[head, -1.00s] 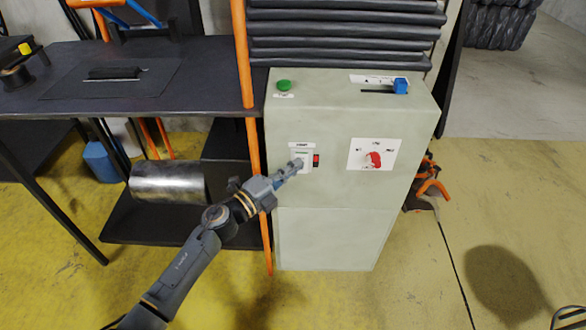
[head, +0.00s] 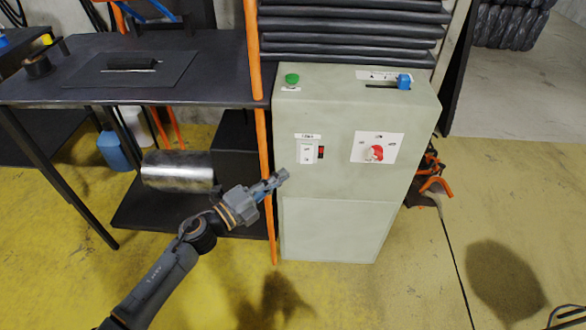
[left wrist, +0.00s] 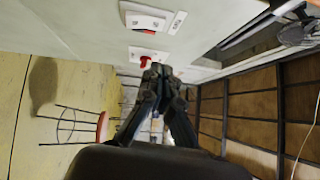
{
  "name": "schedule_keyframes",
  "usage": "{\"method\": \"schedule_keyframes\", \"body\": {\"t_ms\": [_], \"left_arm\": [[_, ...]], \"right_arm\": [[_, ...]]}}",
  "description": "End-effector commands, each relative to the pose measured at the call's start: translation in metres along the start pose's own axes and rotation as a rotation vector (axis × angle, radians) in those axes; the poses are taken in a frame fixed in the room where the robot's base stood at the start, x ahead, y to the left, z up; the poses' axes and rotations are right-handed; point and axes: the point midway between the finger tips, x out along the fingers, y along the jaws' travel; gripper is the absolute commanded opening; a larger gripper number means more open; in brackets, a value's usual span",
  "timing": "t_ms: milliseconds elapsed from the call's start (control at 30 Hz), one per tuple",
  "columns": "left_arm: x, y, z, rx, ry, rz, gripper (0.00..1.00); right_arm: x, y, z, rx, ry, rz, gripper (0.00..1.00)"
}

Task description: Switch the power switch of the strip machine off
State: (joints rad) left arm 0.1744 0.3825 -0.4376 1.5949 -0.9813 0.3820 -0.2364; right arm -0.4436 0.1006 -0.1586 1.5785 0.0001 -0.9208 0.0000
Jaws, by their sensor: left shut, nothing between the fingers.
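The strip machine (head: 335,228) is a pale grey-green cabinet in the middle of the head view. On its front is a white switch plate (head: 306,152) with a small label above and a small red-and-black part (head: 321,152) at its right edge. The label and the switch position are too small to read. My left gripper (head: 283,175) is shut and empty, below and left of the plate, apart from it in the picture. In the left wrist view, its closed fingertips (left wrist: 155,72) point toward the cabinet face. My right gripper is not in view.
A red knob (head: 374,152) sits on a white plate to the right. A green button (head: 292,78) and a blue slider (head: 404,82) are on top. An orange post (head: 262,150) and a dark table (head: 215,75) stand left. Open floor lies in front.

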Motion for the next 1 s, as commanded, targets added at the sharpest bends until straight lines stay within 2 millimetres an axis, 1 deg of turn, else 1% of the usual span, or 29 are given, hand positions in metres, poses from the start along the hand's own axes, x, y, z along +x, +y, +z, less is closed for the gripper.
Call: {"method": "schedule_keyframes", "body": {"t_ms": [33, 100, 200, 300, 867, 967, 1000], "left_arm": [[-0.010, -0.001, -0.001, 0.000, 0.002, 0.002, 0.00], [-0.020, -0.003, -0.001, 0.000, 0.002, 0.002, 0.00], [-0.031, -0.005, 0.000, 0.000, 0.002, 0.001, 0.00], [-0.036, -0.006, -0.001, 0.001, 0.002, 0.001, 0.00], [-0.037, -0.006, 0.000, -0.002, -0.001, 0.000, 0.00], [-0.041, 0.001, 0.006, -0.056, -0.050, 0.006, 0.00], [-0.044, 0.009, 0.011, -0.106, -0.097, 0.013, 0.00]], "right_arm": [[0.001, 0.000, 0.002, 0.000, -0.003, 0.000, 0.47], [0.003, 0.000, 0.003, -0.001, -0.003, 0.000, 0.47], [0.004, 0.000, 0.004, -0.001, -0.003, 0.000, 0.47], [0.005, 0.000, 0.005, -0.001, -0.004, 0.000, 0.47], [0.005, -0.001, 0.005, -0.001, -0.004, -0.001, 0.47], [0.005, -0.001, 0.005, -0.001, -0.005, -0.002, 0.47], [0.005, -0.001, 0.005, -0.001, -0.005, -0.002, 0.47]]}}
